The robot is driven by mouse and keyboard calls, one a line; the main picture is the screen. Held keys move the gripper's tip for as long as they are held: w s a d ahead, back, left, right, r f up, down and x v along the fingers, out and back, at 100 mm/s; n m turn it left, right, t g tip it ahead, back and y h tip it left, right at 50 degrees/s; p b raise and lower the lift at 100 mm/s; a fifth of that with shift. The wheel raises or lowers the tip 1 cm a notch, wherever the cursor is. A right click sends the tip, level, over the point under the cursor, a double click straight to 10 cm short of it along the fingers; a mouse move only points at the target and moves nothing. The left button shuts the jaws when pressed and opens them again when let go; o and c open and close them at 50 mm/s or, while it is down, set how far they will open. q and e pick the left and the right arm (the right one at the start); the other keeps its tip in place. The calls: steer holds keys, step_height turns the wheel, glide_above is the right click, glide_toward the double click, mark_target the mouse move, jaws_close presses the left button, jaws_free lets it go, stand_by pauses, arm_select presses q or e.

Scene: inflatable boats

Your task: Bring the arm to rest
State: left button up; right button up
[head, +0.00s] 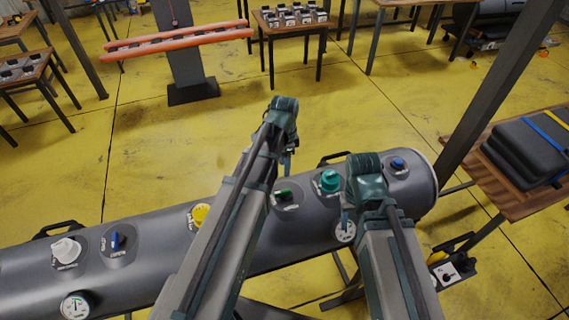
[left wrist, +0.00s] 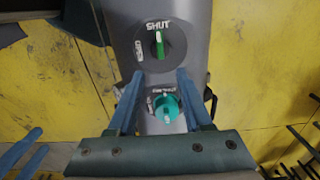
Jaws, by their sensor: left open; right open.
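My left arm reaches in over the grey inflatable tube (head: 150,235). Its gripper (head: 287,165) hangs above the tube near the green valve (head: 283,195). In the left wrist view my left gripper (left wrist: 158,95) has its two blue fingers apart with nothing held between them. Below it are the green valve (left wrist: 159,45), its handle in line with the SHUT label, and the teal knob (left wrist: 165,107). My right gripper (head: 345,215) hangs over the tube close to the teal knob (head: 329,181) and a gauge (head: 345,231); its finger gap is hard to see.
Along the tube are a white knob (head: 66,251), a blue valve (head: 117,240), a yellow knob (head: 199,215) and another blue valve (head: 397,164). A wooden table (head: 512,205) with a dark case and a slanting post (head: 500,85) stand at right. Yellow floor beyond the tube is largely clear.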

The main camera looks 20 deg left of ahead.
stand_by(0.5)
arm_select(q)
steer(key=s+d+f+n+y+b, duration=0.1)
steer(key=s+d+f+n+b, duration=0.6)
steer(key=s+d+f+b, duration=0.4)
steer(key=s+f+b, duration=0.3)
steer(key=b, duration=0.1)
steer(key=shift+s+d+f+n, duration=0.3)
steer(key=shift+f, duration=0.05)
